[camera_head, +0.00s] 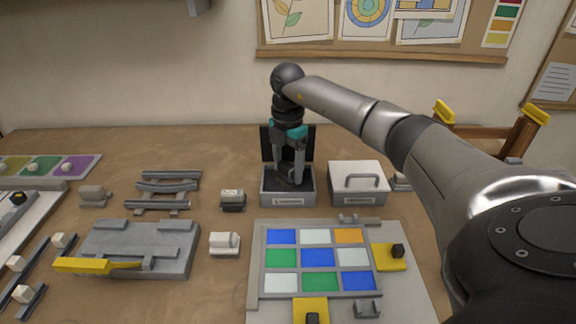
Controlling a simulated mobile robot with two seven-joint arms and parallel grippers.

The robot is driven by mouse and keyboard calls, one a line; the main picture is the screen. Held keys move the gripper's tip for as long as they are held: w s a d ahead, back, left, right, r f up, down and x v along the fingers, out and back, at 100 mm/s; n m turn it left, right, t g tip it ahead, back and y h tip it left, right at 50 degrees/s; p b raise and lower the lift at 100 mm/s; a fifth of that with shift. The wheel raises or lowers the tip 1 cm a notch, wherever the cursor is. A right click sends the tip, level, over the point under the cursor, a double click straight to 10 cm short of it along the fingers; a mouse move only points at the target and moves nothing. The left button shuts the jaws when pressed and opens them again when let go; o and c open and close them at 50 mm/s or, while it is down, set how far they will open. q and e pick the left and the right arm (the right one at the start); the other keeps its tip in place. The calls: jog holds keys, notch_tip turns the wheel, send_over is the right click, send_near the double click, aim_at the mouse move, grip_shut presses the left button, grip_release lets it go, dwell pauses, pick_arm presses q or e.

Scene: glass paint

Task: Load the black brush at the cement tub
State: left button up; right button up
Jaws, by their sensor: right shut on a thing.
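The cement tub (289,199) is a grey box with a label on its front and a black lid standing open behind it. My right gripper (289,181) points straight down with its fingertips inside the tub. It is shut on a small dark thing, the black brush (291,178), which is mostly hidden by the fingers and the tub wall. I cannot tell how deep the brush tip sits. My left gripper does not show.
A closed grey box (358,184) with a handle stands just right of the tub. A panel of coloured glass squares (319,257) lies in front, with yellow blocks beside it. A grey fixture (135,240) and a rack of rails (165,187) are on the left.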

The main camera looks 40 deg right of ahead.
aim_at(287, 166)
jog(key=shift+f+p, duration=0.15)
jog(key=shift+p, duration=0.15)
dwell(1.3)
notch_tip(287, 166, up, 7)
jog(key=p, duration=0.7)
dwell(0.4)
dwell(0.5)
